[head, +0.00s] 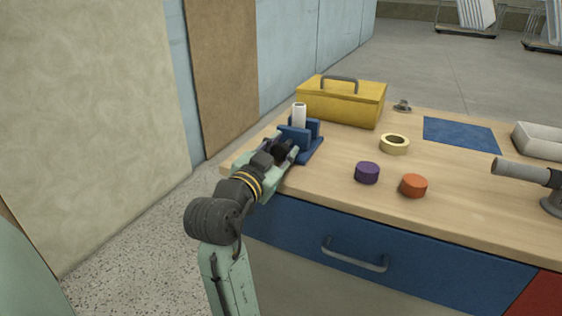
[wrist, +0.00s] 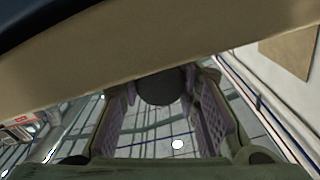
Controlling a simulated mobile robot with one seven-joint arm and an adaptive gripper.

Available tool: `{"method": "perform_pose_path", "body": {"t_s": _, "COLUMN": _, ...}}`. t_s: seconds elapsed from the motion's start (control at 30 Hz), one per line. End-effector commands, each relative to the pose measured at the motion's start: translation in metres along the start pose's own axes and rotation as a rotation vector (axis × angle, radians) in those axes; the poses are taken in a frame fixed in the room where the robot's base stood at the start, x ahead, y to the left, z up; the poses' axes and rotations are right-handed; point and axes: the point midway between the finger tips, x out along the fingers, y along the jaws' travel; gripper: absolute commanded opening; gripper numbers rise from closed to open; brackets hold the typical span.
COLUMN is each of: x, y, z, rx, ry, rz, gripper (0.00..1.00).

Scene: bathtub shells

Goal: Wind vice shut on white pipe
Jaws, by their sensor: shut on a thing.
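The blue vice (head: 314,146) stands at the left front corner of the workbench. The white pipe (head: 299,113) stands upright in it, its upper part showing above the jaws. Whether the jaws touch the pipe cannot be made out. My gripper (head: 285,152) reaches in from the lower left to the near side of the vice. In the wrist view my gripper's fingers (wrist: 166,108) stand either side of a dark round knob (wrist: 159,88), apparently the vice's handle, and are shut on it. My gripper hides part of the vice's front in the head view.
The wooden bench top (head: 320,177) also carries a yellow toolbox (head: 340,104) behind the vice, a tape roll (head: 394,144), a purple cylinder (head: 367,173), an orange cylinder (head: 413,186) and a blue mat (head: 460,134). A wall with panels (head: 222,75) runs along the left.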

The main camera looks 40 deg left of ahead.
Motion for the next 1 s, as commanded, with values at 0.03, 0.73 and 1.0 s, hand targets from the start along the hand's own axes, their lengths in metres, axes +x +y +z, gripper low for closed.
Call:
{"method": "perform_pose_path", "body": {"t_s": 0.03, "x": -0.0002, "y": 0.0019, "z": 0.0047, "rx": 0.043, "ry": 0.001, "rz": 0.000, "gripper": 0.02}}
{"method": "perform_pose_path", "body": {"t_s": 0.73, "x": -0.0002, "y": 0.0014, "z": 0.0016, "rx": 0.401, "ry": -0.002, "rz": 0.000, "gripper": 0.02}}
{"method": "perform_pose_path", "body": {"t_s": 1.0, "x": -0.0002, "y": 0.0011, "z": 0.0013, "rx": 0.413, "ry": -0.004, "rz": 0.001, "gripper": 0.02}}
